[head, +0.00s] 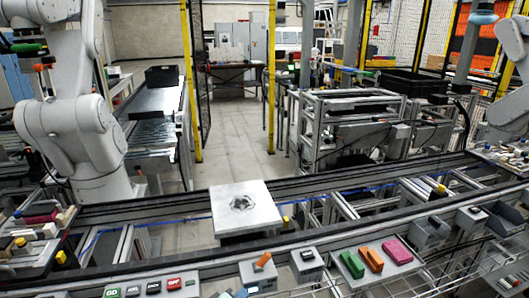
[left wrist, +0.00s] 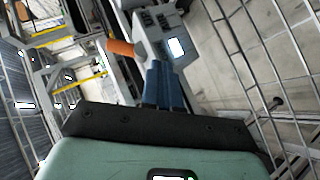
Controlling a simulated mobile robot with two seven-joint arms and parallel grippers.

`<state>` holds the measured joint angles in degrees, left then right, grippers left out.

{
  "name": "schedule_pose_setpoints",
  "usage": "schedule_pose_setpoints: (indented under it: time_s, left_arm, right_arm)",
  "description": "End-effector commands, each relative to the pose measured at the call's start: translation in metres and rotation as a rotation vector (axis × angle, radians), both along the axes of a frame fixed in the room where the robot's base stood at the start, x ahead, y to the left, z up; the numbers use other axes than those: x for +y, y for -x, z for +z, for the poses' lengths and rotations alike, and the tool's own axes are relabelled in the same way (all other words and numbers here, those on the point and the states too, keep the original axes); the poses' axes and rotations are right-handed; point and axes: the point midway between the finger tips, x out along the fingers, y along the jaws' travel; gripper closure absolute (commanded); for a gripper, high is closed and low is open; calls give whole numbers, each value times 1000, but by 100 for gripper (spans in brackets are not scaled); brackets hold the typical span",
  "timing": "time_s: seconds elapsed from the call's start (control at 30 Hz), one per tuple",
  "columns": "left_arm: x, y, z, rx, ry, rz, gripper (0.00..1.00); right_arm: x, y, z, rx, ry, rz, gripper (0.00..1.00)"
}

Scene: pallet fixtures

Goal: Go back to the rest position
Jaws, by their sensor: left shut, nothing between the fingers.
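My left gripper (head: 241,292) shows only in part at the bottom edge of the head view, low and near the front of the conveyor line. In the left wrist view its blue fingers (left wrist: 165,82) are together with nothing between them. The fingertips are close to a grey box with a lit screen (left wrist: 176,47) and an orange handle (left wrist: 120,47); I cannot tell whether they touch. In the head view the orange handle (head: 263,260) stands on a small grey box just beyond the gripper. My right gripper is not in view.
A pale square plate (head: 246,207) sits on the conveyor. Green, orange and pink blocks (head: 372,258) lie to the right, labelled buttons (head: 153,288) to the left. A white robot arm (head: 75,125) stands behind at left. Wire mesh (left wrist: 275,65) runs beside the gripper. The floor behind is clear.

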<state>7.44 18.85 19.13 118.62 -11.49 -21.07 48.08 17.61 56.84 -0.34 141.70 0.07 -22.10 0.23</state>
Motion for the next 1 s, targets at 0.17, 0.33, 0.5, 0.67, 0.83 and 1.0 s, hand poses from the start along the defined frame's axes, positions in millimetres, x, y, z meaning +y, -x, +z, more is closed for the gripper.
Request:
schedule_pose_setpoints:
  time_s: [0.17,0.33,0.5,0.67,0.83,1.0]
  left_arm:
    - [21,57,-126,243,-152,-72,100]
    - [37,146,-220,475,-273,-191,100]
    - [47,251,-276,689,-350,-349,100]
    - [51,323,-294,817,-378,-470,100]
    - [52,351,-297,863,-386,-525,100]
    - [52,352,-298,863,-387,-528,100]
  right_arm:
    - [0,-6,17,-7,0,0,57]
    - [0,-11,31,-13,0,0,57]
    - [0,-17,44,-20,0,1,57]
    - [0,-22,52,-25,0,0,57]
    - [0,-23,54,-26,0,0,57]
    - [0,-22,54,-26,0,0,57]
